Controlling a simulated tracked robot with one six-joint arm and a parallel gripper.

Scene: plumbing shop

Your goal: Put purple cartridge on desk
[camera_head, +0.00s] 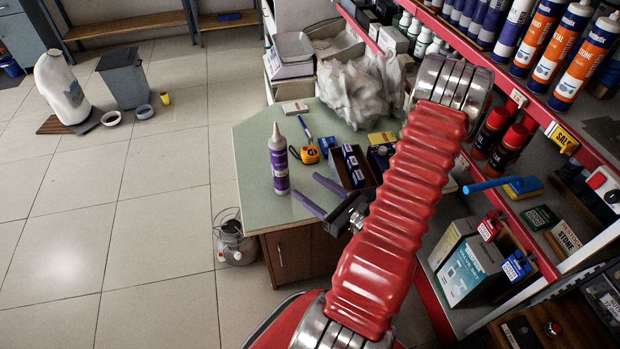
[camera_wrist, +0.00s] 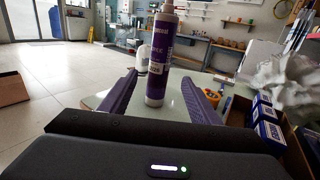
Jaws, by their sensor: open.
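The purple cartridge (camera_head: 279,162), purple and white with a pale nozzle, stands upright on the green desk top (camera_head: 252,132) near its left front edge. My gripper (camera_head: 313,194) has two purple fingers spread apart, just in front and to the right of the cartridge. In the wrist view the cartridge (camera_wrist: 160,57) stands between the lines of the two open fingers (camera_wrist: 158,95). No finger visibly touches it.
A tape measure (camera_head: 309,155), a blue pen (camera_head: 303,126) and a box with blue packs (camera_head: 350,166) lie right of the cartridge. Crumpled plastic bags (camera_head: 355,90) sit behind. Shelves with bottles (camera_head: 545,45) line the right. The floor at left is mostly clear.

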